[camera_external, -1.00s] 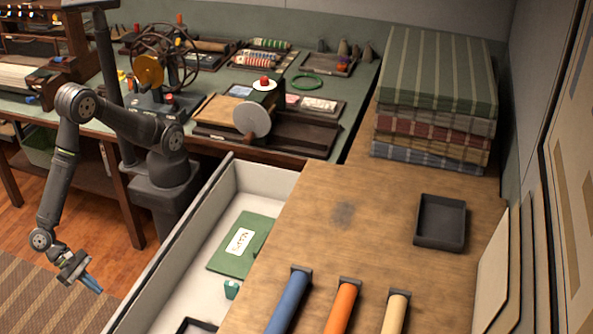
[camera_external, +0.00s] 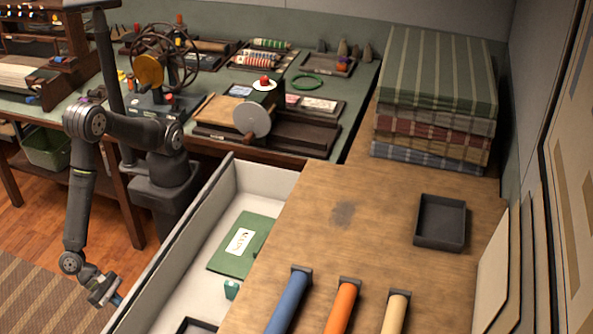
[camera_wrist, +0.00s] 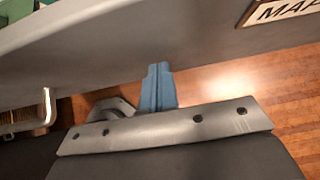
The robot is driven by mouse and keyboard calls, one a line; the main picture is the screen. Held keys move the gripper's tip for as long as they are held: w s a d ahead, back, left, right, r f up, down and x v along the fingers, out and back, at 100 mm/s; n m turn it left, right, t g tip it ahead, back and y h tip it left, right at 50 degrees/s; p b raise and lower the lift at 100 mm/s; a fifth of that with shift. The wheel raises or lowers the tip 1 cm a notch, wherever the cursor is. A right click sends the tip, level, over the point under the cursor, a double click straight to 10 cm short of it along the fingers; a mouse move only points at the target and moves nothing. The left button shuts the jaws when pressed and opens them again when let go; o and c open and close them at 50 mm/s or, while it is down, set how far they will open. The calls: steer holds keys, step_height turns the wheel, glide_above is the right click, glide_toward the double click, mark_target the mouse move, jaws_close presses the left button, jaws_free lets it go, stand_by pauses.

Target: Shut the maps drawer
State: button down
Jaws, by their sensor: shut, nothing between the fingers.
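The maps drawer (camera_external: 181,253) stands pulled out from under the wooden counter, with a green folder (camera_external: 238,245) labelled "MAPS" lying inside. Its grey outer front (camera_wrist: 190,35) spans the top of the wrist view, with part of a "MAP" label plate (camera_wrist: 285,10) at the upper right and a metal handle (camera_wrist: 28,118) at the left. My gripper (camera_external: 117,300) is low beside the drawer's outer front in the external view. Its blue fingers (camera_wrist: 158,85) are shut and empty, with the tips close to the drawer front. I cannot tell whether they touch it.
The wooden counter (camera_external: 330,225) carries a black tray (camera_external: 440,222), rolled tubes and a stack of folded cloths (camera_external: 435,95). A green workbench (camera_external: 330,105) with tools stands behind. Open wooden floor and a striped rug (camera_external: 40,290) lie at the left.

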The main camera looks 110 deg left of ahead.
steer(key=w, duration=3)
steer(key=shift+w+r, duration=0.1)
steer(key=shift+w, duration=0.7)
steer(key=shift+w, duration=0.15)
steer(key=shift+r, duration=0.1)
steer(key=s+r, duration=0.6)
steer(key=s, duration=0.6)
steer(key=shift+r, duration=0.35)
